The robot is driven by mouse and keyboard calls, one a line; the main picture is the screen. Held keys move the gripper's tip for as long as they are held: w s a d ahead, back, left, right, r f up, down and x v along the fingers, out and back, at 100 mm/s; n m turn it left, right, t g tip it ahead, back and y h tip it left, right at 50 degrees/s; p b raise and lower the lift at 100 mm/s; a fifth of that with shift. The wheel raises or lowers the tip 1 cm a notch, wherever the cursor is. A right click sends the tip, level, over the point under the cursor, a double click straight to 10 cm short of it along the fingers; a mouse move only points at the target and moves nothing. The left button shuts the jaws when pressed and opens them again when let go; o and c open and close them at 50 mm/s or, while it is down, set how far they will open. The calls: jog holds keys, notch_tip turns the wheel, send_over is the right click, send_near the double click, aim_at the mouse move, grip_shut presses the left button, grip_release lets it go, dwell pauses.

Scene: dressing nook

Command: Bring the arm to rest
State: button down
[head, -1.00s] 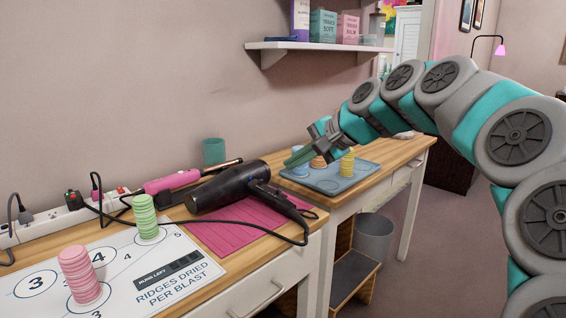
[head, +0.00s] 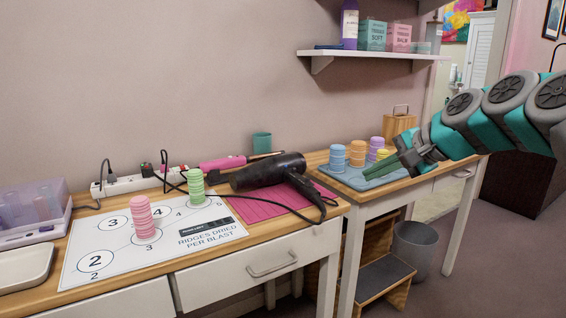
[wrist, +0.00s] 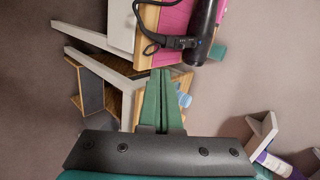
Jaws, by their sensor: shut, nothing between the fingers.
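My gripper (head: 388,168) shows at the right of the head view, held over the near part of the blue-grey tray (head: 352,181). Its green fingers are together with nothing between them. In the wrist view, the closed fingers (wrist: 161,75) point toward the desk edge. My arm reaches in from the right side of the head view, bent and raised.
Pink (head: 143,217) and green (head: 196,188) stacks stand on a numbered sheet (head: 90,262). A wall shelf (head: 375,55) hangs above. A bin (head: 413,248) and step stool (head: 382,278) are on the floor.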

jog(key=s+a+f+n+g+h, duration=0.1)
jog(key=s+a+f+n+g, duration=0.2)
jog(key=s+a+f, duration=0.3)
jog(key=s+a+f+n+g+h, duration=0.1)
jog(key=s+a+f+n+g, duration=0.15)
jog(key=s+f, duration=0.6)
jog(key=s+d+f+n+g+h, duration=0.2)
jog(key=s+f, duration=0.5)
jog(key=s, duration=0.4)
jog(key=s+d+f+n+g+h, duration=0.2)
jog(key=s+f, duration=0.5)
jog(key=s, duration=0.4)
jog(key=shift+s+n, duration=0.2)
jog(key=shift+n, duration=0.25)
jog(key=shift+d, duration=0.1)
